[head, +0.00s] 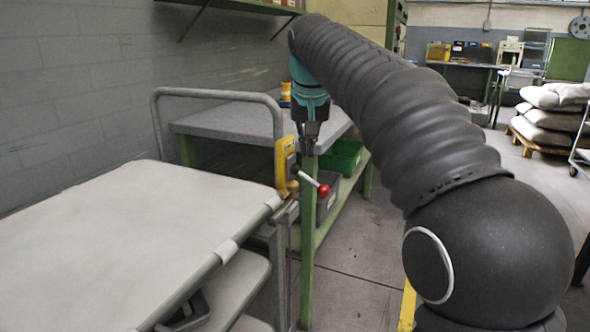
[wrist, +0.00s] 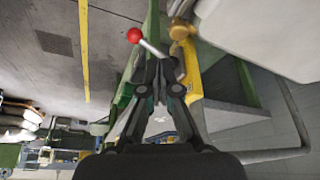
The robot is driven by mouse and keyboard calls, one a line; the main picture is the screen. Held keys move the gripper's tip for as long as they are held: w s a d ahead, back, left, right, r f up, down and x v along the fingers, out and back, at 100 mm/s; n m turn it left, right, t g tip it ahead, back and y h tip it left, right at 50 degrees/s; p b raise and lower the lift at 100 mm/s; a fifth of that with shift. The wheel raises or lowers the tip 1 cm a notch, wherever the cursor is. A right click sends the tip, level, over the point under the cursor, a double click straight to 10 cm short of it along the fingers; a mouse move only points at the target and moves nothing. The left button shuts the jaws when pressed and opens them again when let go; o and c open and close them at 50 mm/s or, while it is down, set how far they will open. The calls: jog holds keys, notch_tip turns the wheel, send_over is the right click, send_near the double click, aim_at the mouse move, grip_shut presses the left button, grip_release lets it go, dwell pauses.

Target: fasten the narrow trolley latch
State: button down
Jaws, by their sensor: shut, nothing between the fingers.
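The trolley latch is a yellow body (head: 286,166) on the near corner of the trolley's handle frame. Its pale lever (head: 305,178) points right and slightly down, ending in a red knob (head: 323,190). In the wrist view the yellow body (wrist: 188,68) is right of the fingers and the red knob (wrist: 135,35) is beyond them to the left. My gripper (head: 309,148) points down just above the lever in the head view. In the wrist view its fingertips (wrist: 160,78) are together and empty, close to the lever (wrist: 152,48). I cannot tell whether they touch it.
The trolley's pale top deck (head: 120,235) fills the lower left, with a grey tube handle (head: 215,93) behind. A green-legged workbench (head: 225,122) with a green bin (head: 345,157) stands behind the latch. The floor (head: 365,240) right of the trolley is clear.

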jog(key=w+a, duration=0.2)
jog(key=a, duration=0.1)
jog(key=shift+w+a+r, duration=0.1)
jog(key=shift+w+a, duration=0.1)
jog(key=shift+w, duration=0.05)
jog(key=b+x, duration=0.2)
jog(key=x, duration=0.8)
jog(key=shift+s+d, duration=0.1)
jog(key=shift+s+a+b, duration=0.1)
jog(key=shift+s+a, duration=0.25)
jog(key=shift+s, duration=0.55)
jog(key=shift+s+a+b, duration=0.15)
jog(key=shift+s+a, duration=0.15)
jog(key=shift+s, duration=0.55)
jog(key=shift+s+a+b, duration=0.1)
jog(key=shift+s+a, duration=0.25)
jog(key=shift+s, duration=0.55)
